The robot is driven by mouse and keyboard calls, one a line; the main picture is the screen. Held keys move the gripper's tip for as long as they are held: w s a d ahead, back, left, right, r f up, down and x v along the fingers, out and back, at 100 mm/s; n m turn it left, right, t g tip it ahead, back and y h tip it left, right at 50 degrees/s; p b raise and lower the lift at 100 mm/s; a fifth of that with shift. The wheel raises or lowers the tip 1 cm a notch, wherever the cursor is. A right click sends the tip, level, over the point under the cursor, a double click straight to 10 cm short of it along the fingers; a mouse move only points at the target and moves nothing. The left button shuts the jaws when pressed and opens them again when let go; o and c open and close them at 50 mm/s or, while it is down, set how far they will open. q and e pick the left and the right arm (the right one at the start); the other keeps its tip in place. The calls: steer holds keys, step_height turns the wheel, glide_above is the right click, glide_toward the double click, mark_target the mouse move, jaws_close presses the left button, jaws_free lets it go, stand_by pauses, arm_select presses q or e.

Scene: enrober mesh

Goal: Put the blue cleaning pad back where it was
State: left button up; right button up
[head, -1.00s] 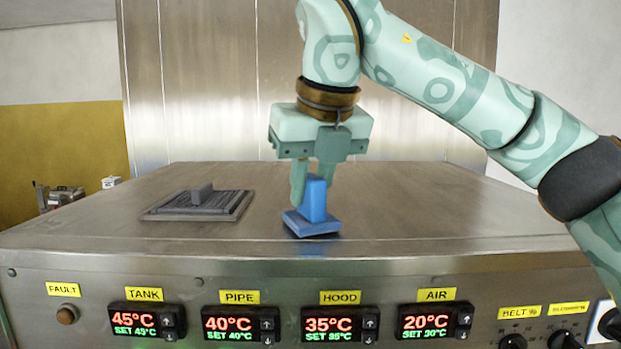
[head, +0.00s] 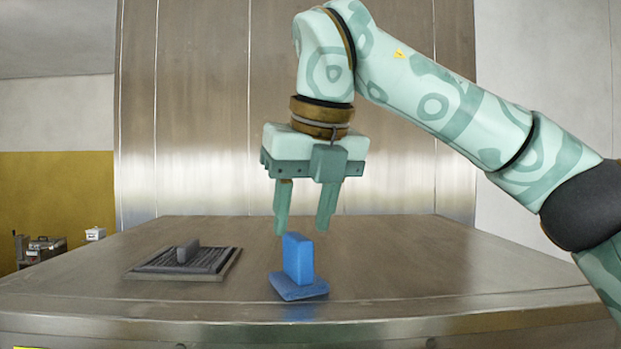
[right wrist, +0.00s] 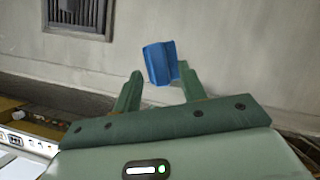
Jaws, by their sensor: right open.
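The blue cleaning pad (head: 299,262) stands on the steel top with its flat base down and its upright grip block on top. It also shows in the right wrist view (right wrist: 159,63), past the fingertips. My right gripper (head: 305,230) is open, its two fingers pointing down just above the pad's block. In the right wrist view its fingers (right wrist: 160,80) are spread with the pad beyond and between them. No grip on the pad shows. My left gripper is not in view.
A dark grey mesh panel with a raised handle (head: 190,261) lies in a frame left of the pad. The steel top (head: 420,260) is clear to the right. A tall steel wall (head: 200,120) stands behind.

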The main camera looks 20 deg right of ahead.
steer(key=v, duration=0.7)
steer(key=shift+r, duration=0.2)
steer(key=shift+s+f, duration=0.1)
steer(key=shift+s, duration=0.05)
